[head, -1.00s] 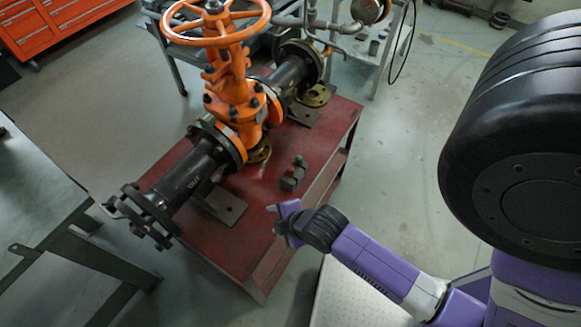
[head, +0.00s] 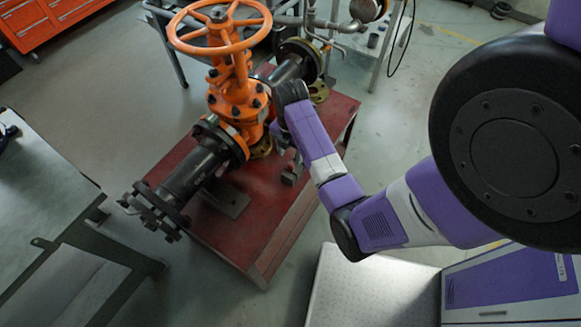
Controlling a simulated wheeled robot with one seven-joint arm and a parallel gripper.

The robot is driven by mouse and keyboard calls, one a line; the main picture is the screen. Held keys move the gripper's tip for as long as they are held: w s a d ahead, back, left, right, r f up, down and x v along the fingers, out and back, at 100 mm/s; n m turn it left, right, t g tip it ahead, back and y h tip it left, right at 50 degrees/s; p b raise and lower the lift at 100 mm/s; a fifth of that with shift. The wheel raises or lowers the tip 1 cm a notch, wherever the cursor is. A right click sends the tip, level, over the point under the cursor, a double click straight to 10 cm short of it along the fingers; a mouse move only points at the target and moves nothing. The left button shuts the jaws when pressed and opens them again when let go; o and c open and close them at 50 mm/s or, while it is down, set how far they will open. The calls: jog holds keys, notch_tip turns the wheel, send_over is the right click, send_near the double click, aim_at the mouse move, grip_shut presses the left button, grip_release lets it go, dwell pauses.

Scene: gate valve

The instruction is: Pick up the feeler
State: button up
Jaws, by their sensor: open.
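I cannot make out a feeler for certain. A small dark grey block (head: 290,177) stands on the red table (head: 263,222), partly covered by my arm; its top end is hidden. My gripper (head: 277,130) is at the end of my purple arm, over the table and close to the right side of the orange valve body in the picture. It is open, small and mostly hidden behind its own wrist, and I see nothing held in it.
The orange gate valve (head: 236,97) with its handwheel (head: 220,30) and black flanged pipe (head: 190,172) fills the table's middle. A grey bench (head: 40,190) stands at left. The table's front right part is clear.

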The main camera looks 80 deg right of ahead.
aim_at(291, 164)
jog(key=shift+s+a+f+p, duration=0.15)
jog(key=shift+f+p, duration=0.1)
jog(key=shift+f, duration=1.25)
jog(key=shift+a+f+p, duration=0.15)
jog(key=shift+f+p, duration=0.1)
jog(key=shift+f, duration=1.25)
grip_shut()
